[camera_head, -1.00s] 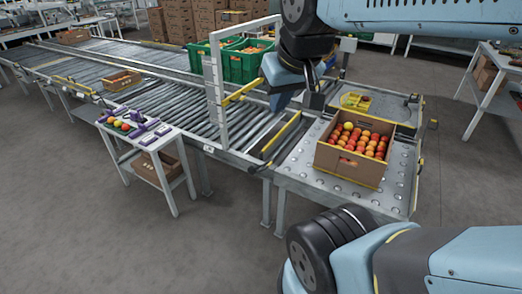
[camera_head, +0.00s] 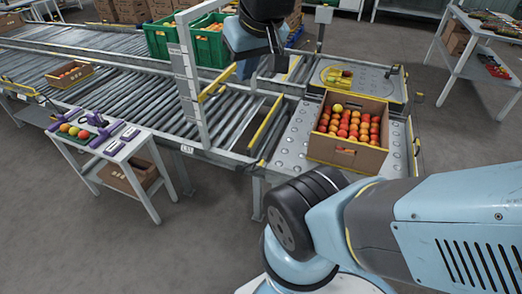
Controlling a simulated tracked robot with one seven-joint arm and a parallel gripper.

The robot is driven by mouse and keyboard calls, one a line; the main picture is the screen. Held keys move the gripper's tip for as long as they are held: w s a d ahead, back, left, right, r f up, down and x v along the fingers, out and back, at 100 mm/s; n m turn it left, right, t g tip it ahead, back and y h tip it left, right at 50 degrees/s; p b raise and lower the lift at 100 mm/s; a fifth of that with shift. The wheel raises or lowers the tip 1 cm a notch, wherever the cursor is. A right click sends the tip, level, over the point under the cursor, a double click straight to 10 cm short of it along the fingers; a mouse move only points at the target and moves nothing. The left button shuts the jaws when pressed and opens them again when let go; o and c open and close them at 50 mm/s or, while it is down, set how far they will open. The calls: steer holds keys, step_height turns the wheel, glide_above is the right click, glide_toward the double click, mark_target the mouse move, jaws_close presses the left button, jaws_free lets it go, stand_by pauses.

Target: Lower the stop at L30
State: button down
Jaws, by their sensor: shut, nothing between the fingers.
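A small white plate (camera_head: 187,149) on the near rail of the roller conveyor (camera_head: 150,118) seems to read L30, though the print is tiny. A yellow bar (camera_head: 265,126) crosses the conveyor's right end, beside the ball-top table, and looks raised above the rollers. Another yellow bar (camera_head: 214,86) stands farther back, behind the white upright frame. My gripper (camera_head: 243,72) hangs over the far part of the conveyor, between that frame and the ball-top table. It is shut and empty, apart from the near bar. Its tip is partly dark and hard to make out.
A cardboard box of tomatoes (camera_head: 349,153) stands on the ball-top table (camera_head: 284,158). The white upright frame (camera_head: 190,85) rises left of my gripper. Green crates (camera_head: 210,48) stand behind. A small white table (camera_head: 120,150) is at front left.

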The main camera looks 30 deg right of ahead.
steer(key=w+d+f+m+g+y, duration=0.35)
steer(key=w+d+f+m, duration=0.35)
steer(key=f, duration=0.4)
steer(key=w+d+f+m+g+y, duration=0.2)
steer(key=w+d+f+m+y, duration=0.2)
steer(key=w+d+f, duration=0.65)
steer(key=s+d+f+m+t+y, duration=0.1)
steer(key=s+d+f+m+t, duration=0.1)
steer(key=f, duration=0.9)
steer(key=s+d+f+m+t+y, duration=0.1)
steer(key=s+d+f+m+t, duration=0.2)
steer(key=f, duration=0.8)
steer(key=s+d+f+m+t+y, duration=0.1)
steer(key=s+d+f+m+t, duration=0.1)
steer(key=d+f+m+t, duration=0.3)
steer(key=shift+s+d+f+m+t+y, duration=0.1)
steer(key=shift+d+f+m, duration=0.35)
steer(key=shift+f+m, duration=0.5)
steer(key=shift+s+d+f+m+t+y, duration=0.15)
steer(key=shift+d+f+m, duration=0.4)
steer(key=shift+f, duration=0.75)
steer(key=shift+s+d+f+m+t+y, duration=0.1)
steer(key=shift+d+f+m, duration=0.3)
steer(key=shift+f+m, duration=0.55)
steer(key=shift+w+f, duration=0.1)
steer(key=shift+a, duration=0.1)
